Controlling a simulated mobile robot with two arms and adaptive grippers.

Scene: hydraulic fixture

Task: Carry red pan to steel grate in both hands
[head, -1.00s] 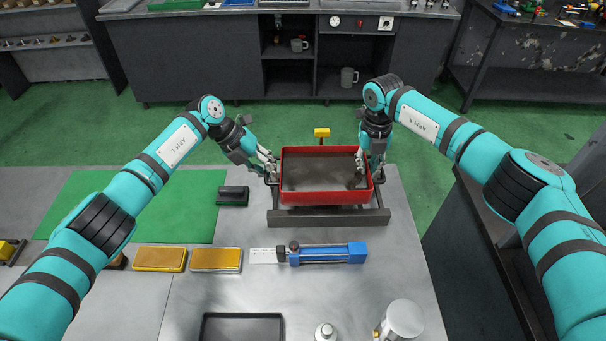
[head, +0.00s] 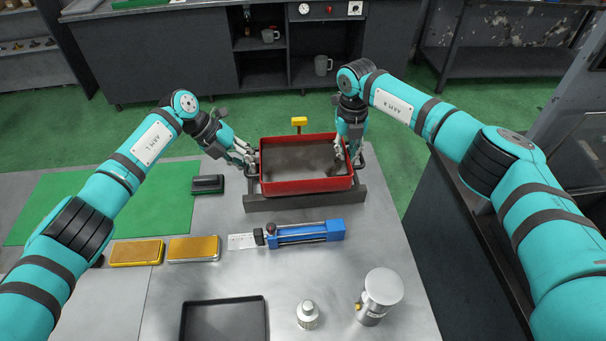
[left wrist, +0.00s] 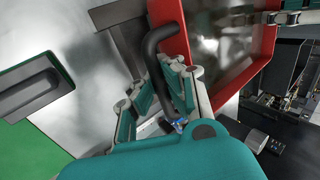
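The red pan (head: 305,187) is a rectangular tray with a dark inside, level on a dark stand (head: 305,201) at the table's far edge. My left gripper (head: 247,160) is at the pan's left side. In the left wrist view its fingers (left wrist: 160,95) close in on both sides of the black bar handle (left wrist: 157,45), beside the red wall (left wrist: 255,60). My right gripper (head: 345,158) points down at the pan's right end, by the right handle (head: 366,158); its finger gap is too small to judge. I cannot make out a steel grate for certain.
A blue cylinder device (head: 305,233), two yellow-topped blocks (head: 194,248), a black tray (head: 224,302), a small bottle (head: 308,315) and a metal canister (head: 380,295) occupy the near table. A dark bench (head: 465,240) stands to the right, across a gap of green floor.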

